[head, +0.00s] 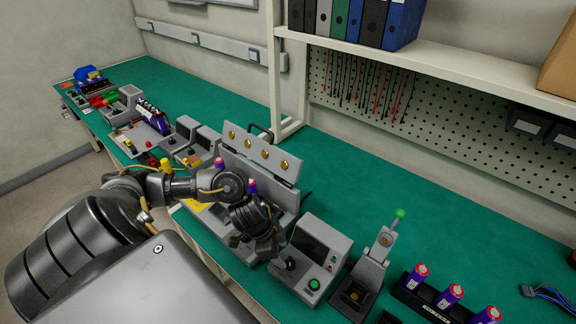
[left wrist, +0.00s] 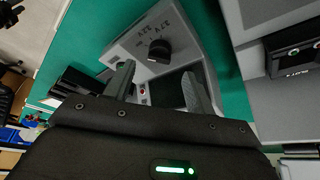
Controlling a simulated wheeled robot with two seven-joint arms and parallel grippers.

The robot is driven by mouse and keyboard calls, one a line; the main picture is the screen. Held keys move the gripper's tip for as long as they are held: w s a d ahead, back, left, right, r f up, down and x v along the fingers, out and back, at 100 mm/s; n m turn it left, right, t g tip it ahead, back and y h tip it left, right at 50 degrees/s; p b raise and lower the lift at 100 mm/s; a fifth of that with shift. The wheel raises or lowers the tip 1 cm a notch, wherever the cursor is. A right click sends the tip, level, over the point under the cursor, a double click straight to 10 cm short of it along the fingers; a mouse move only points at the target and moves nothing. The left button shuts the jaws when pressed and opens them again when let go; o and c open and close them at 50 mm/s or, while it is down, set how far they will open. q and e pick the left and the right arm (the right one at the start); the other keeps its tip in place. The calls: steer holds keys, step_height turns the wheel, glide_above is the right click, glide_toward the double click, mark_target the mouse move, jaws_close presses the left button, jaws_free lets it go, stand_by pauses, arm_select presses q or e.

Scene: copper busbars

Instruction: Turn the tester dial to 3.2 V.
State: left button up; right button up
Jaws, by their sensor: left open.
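The tester (head: 318,255) is a grey box with a dark screen and a green button, standing on the green bench. Its black dial (left wrist: 158,50) shows in the left wrist view, with printed voltage marks beside it that are too small to read surely. My left gripper (head: 276,258) is at the tester's left side in the head view. In the left wrist view the two fingers of this gripper (left wrist: 159,74) are spread and empty. The dial lies beyond the fingertips, between their lines and apart from them. My right gripper is out of view.
A grey fixture with a raised lid (head: 262,155) with brass discs stands behind my left arm. A press with a green knob (head: 372,265) and a rack of purple cells (head: 432,297) stand right of the tester. The green bench (head: 345,205) is clear behind the tester.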

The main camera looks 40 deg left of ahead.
mark_target(289, 261)
arm_select(q)
steer(key=x, duration=0.4)
steer(key=shift+f, duration=0.15)
steer(key=shift+w+d+f, duration=0.25)
steer(key=shift+f, duration=0.3)
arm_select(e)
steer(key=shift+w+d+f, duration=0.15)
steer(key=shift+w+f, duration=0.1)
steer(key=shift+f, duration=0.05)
arm_select(q)
steer(key=shift+c, duration=0.4)
steer(key=c, duration=0.9)
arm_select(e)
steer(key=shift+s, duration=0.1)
